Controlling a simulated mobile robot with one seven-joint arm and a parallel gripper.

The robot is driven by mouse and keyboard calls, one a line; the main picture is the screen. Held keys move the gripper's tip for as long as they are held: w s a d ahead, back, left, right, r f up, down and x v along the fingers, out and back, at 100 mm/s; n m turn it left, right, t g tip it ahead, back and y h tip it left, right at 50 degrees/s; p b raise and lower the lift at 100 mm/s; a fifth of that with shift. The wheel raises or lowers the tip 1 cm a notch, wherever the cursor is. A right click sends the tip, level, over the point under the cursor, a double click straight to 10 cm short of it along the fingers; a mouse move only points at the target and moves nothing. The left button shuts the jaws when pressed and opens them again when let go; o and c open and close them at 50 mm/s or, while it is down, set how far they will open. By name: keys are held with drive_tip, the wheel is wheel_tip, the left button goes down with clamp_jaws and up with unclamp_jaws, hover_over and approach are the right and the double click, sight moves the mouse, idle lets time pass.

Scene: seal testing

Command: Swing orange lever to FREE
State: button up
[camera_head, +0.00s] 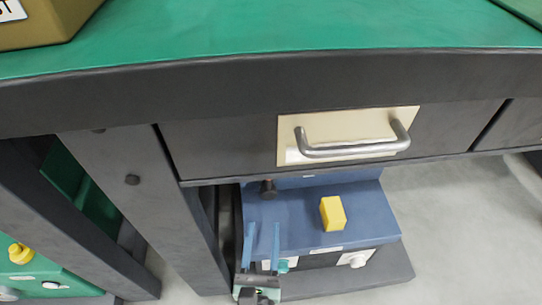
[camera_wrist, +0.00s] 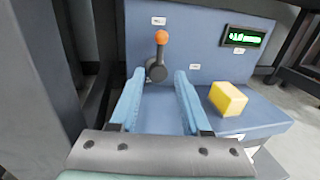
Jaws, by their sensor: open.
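The orange lever (camera_wrist: 161,39) shows in the wrist view as a dark arm with an orange ball knob on the upright face of a blue machine (camera_wrist: 200,35). It points almost straight up from a dark round hub (camera_wrist: 156,71). My gripper (camera_wrist: 160,78) has its two light blue fingers apart, with the hub seen between their tips and nothing held. In the head view my gripper (camera_head: 262,230) is at the left front of the blue machine (camera_head: 290,215), below the workbench. The knob cannot be made out there. The small labels by the lever are too small to read.
A yellow block (camera_head: 332,213) sits on the machine's top, right of my gripper. A green-lit display (camera_wrist: 246,37) is at the upper right. The bench edge and a drawer with a metal handle (camera_head: 352,142) overhang the machine. A dark bench leg (camera_head: 145,200) stands close on the left.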

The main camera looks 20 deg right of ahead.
sight(268, 184)
drive_tip(key=b+x, duration=0.2)
drive_tip(key=x, duration=1.1)
drive_tip(key=shift+w+d, duration=0.1)
clamp_jaws()
idle(1.1)
